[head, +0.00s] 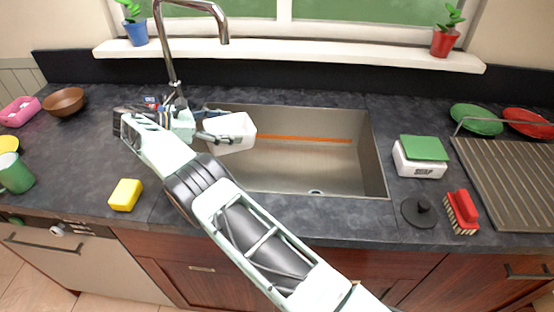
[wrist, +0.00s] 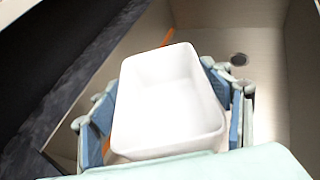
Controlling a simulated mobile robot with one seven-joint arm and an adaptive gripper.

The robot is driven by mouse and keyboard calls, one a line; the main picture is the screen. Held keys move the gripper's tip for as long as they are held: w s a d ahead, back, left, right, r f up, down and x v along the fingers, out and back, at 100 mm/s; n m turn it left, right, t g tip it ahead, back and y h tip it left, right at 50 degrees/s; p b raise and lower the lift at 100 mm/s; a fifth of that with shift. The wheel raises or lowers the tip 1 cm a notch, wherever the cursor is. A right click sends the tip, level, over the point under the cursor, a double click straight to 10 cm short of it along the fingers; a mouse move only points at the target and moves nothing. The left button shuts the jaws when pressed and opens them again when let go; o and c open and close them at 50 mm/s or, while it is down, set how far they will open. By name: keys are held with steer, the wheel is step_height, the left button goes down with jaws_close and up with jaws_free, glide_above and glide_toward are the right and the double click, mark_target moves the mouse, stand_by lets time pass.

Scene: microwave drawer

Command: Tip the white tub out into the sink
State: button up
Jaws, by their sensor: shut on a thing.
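The white tub (head: 231,133) is held by my gripper (head: 201,129) over the left end of the sink (head: 300,178). In the head view the tub looks tilted. In the wrist view the white tub (wrist: 168,100) sits between the blue finger pads of my gripper (wrist: 168,112), one on each side. Its inside faces the wrist camera and looks empty. The sink (wrist: 240,25) lies beyond it, with the drain and part of an orange strip showing. The near part of the tub is partly hidden by my gripper. I cannot tell the exact tilt.
The tap (head: 172,50) rises just behind my gripper. An orange strip (head: 305,139) runs along the sink. A yellow sponge (head: 125,195) lies on the counter at left. A soap box (head: 420,158), black plug (head: 419,211) and red brush (head: 461,212) are at right. The sink's middle is clear.

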steer(key=shift+r, duration=0.15)
steer(key=shift+r+p, duration=1.1)
steer(key=shift+r, duration=0.75)
